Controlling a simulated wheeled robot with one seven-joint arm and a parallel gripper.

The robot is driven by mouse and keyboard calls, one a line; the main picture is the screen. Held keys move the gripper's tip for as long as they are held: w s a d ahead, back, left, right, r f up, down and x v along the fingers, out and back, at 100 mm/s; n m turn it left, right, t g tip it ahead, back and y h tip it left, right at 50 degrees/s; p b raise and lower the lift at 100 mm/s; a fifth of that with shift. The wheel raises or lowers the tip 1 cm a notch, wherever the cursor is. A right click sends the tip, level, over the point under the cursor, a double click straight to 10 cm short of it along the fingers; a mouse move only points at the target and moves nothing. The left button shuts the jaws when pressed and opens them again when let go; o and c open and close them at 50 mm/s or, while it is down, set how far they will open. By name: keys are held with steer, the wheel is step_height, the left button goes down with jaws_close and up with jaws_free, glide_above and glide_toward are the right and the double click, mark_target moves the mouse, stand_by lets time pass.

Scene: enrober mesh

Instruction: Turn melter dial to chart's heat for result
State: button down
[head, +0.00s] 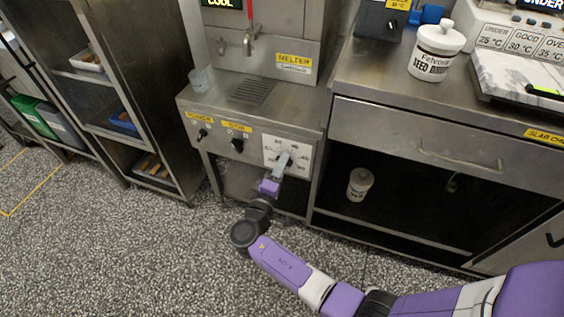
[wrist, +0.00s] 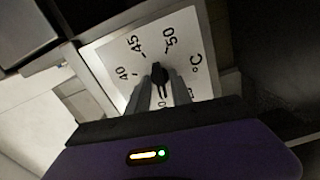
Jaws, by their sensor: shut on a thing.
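The melter (head: 268,40) is a steel machine with a "MELTER" label and a display reading "COOL". Its white dial plate (head: 302,153) is on the front panel. In the wrist view the dial's black knob (wrist: 158,73) sits on the plate, with 40, 45, 50 and °C readable. My gripper (head: 284,160) reaches the dial from the front. Its two fingers (wrist: 160,94) are shut on the knob and hide the plate's lower marks. I cannot tell which number the knob points at. The chart (head: 520,42) shows 25, 30 and 35 °C, with "GOOD" above 30. A display above it reads "UNDER".
Two more black knobs (head: 237,145) are left of the dial under yellow labels. A small cup (head: 200,79) stands on the melter's ledge. A white lidded jar (head: 436,50) is on the right counter. Open floor (head: 110,260) lies to the left.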

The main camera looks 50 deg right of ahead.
steer(key=shift+a+n+p, duration=0.1)
steer(key=shift+n+p, duration=1.75)
steer(key=shift+n, duration=2.35)
steer(key=shift+f, duration=0.1)
steer(key=c, duration=1.5)
jaws_free()
steer(key=shift+p+v, duration=0.3)
steer(key=shift+v, duration=3.6)
